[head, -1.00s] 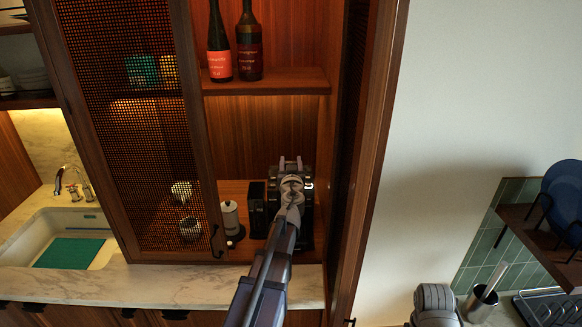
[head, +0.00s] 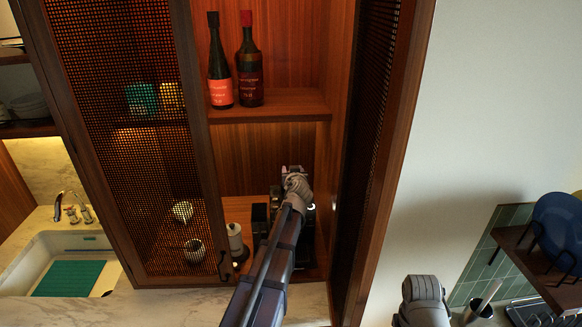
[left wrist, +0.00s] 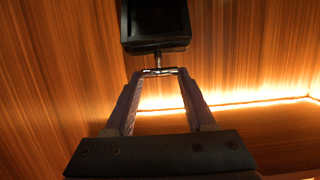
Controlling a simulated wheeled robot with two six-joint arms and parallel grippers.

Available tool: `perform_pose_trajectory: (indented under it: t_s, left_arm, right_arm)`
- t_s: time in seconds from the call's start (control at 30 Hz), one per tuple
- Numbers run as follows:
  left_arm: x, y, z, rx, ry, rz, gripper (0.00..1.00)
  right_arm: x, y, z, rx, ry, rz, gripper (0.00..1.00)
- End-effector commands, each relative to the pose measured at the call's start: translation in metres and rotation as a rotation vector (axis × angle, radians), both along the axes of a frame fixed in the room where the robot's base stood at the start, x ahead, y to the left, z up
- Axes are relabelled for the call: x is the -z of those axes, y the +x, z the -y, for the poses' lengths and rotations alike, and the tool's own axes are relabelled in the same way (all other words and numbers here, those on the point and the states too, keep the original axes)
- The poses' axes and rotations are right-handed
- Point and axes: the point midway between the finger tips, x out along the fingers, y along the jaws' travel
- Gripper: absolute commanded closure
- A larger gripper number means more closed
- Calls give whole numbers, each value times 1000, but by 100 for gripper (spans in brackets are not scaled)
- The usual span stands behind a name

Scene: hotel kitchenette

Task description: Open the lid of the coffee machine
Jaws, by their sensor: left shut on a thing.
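The black coffee machine (head: 309,222) stands on the lower board inside the cabinet, largely hidden behind my left arm in the head view. My left gripper (head: 293,170) is over its top. In the left wrist view, a dark square part that looks like the lid (left wrist: 155,22) is at the top of the picture, with a short thin handle (left wrist: 158,61) below it. The tips of my left gripper (left wrist: 158,71) meet at this handle and are shut on it. How far the lid is tilted is hard to tell.
Mesh cabinet doors (head: 125,150) stand at both sides of the opening. Two bottles (head: 249,75) stand on the shelf (head: 285,104) above the machine. A white canister (head: 235,239) is left of the machine. A sink (head: 45,262) is at far left.

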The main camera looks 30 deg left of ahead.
Motion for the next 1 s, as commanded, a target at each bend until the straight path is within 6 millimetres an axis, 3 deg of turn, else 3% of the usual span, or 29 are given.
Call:
perform_pose_trajectory:
  t_s: [0.03, 0.3, 0.93, 0.97, 1.0]
  left_arm:
    - [-6, 3, -3, -3, -11, -16, 100]
    - [-7, 11, -8, -2, -49, -76, 100]
    - [-5, 13, -8, 3, -63, -101, 100]
    - [-5, 13, -8, 3, -63, -101, 43]
    - [-5, 13, -8, 4, -63, -100, 39]
  right_arm:
    - [-10, 0, 0, 0, 0, 0, 50]
    - [-26, 0, 0, -1, 0, -1, 50]
    - [-30, 0, 0, -2, 0, -1, 50]
    - [-30, 0, 0, -2, 0, -1, 50]
    - [-30, 0, 0, -2, 0, -1, 50]
